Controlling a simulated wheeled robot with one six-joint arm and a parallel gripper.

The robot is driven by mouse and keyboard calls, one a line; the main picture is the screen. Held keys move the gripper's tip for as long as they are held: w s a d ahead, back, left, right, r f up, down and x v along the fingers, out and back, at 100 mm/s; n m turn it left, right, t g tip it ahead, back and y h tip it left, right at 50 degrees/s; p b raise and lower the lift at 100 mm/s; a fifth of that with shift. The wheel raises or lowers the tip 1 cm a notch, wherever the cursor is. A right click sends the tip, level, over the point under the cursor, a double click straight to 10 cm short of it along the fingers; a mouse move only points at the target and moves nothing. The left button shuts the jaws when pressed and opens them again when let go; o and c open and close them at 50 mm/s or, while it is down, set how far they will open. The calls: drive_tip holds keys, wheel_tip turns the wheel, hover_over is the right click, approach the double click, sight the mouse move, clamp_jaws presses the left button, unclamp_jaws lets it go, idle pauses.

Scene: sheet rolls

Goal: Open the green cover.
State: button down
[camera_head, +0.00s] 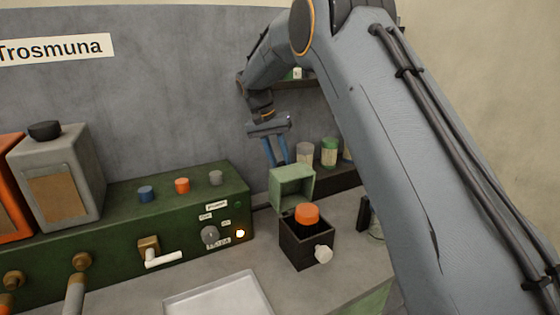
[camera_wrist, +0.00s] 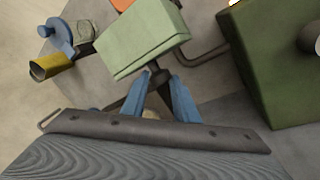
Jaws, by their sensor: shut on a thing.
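The green cover (camera_head: 291,187) stands tilted up, swung well open at the back of a small black box (camera_head: 306,249). An orange button (camera_head: 306,214) shows uncovered on the box. My gripper (camera_head: 277,163) comes down from above, its blue fingers at the cover's upper back edge. In the wrist view the green cover (camera_wrist: 146,40) lies just beyond my fingertips (camera_wrist: 157,82). They are shut on a dark tab at the cover's edge. The orange button (camera_wrist: 121,4) is only partly seen there. The cover's hinge is hard to make out.
A green control panel (camera_head: 130,225) with knobs and levers stands left of the box. A pale tray (camera_head: 219,297) lies in front. Several jars (camera_head: 329,152) stand on a shelf behind, right of my gripper.

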drive_tip(key=shift+a+f, duration=0.1)
drive_tip(key=shift+a, duration=0.15)
drive_tip(key=c, duration=1.4)
unclamp_jaws()
drive_tip(key=shift+a, duration=0.15)
drive_tip(key=shift+d, duration=0.25)
drive_tip(key=b+v, duration=0.2)
drive_tip(key=v, duration=0.6)
